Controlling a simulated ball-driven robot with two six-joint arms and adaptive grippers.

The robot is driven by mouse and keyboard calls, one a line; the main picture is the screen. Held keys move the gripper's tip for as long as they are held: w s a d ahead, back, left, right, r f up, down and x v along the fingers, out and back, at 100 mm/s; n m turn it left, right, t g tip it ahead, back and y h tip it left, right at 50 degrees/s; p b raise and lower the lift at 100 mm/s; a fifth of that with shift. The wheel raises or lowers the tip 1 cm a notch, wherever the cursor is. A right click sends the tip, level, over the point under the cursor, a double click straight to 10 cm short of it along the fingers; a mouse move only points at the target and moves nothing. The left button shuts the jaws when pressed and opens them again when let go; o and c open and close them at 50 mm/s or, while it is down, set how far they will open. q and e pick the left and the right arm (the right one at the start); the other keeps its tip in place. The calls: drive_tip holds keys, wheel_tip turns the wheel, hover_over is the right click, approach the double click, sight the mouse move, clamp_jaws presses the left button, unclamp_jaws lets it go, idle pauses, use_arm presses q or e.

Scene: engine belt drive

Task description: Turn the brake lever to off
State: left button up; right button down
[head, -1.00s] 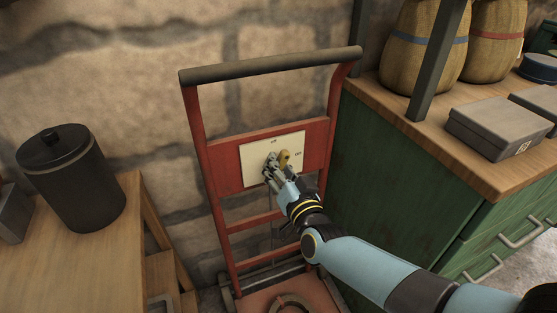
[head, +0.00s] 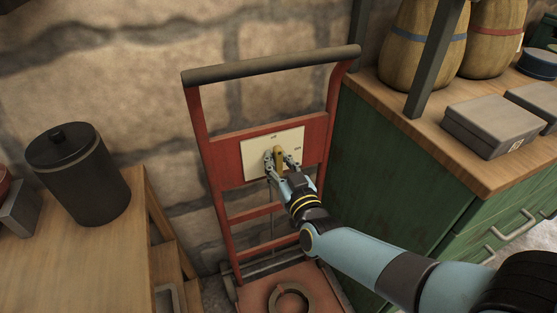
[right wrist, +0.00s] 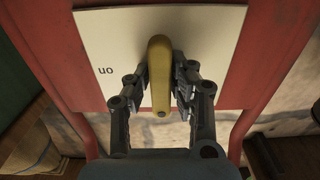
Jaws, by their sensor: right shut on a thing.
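The brake lever (head: 279,157) is a yellow-brass bar on a cream plate (head: 256,151), which is fixed to a red hand-truck frame (head: 228,160). My right gripper (head: 281,162) is shut on the lever, one finger on each side. In the right wrist view the lever (right wrist: 160,70) stands about upright between the fingers of the gripper (right wrist: 162,84). An upside-down "on" mark shows on the plate (right wrist: 115,35) left of the lever there. In the head view the plate's marks are too small to read. My left gripper is not in view.
A green cabinet (head: 405,185) with a wooden top stands close on the right, bearing a grey box (head: 490,128) and barrels. A wooden table (head: 85,245) with a black canister (head: 78,172) stands on the left. A ring (head: 290,299) lies on the truck's base.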

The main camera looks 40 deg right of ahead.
drive_tip(key=shift+a, duration=0.1)
drive_tip(key=c, duration=1.2)
unclamp_jaws()
drive_tip(key=v, duration=1.2)
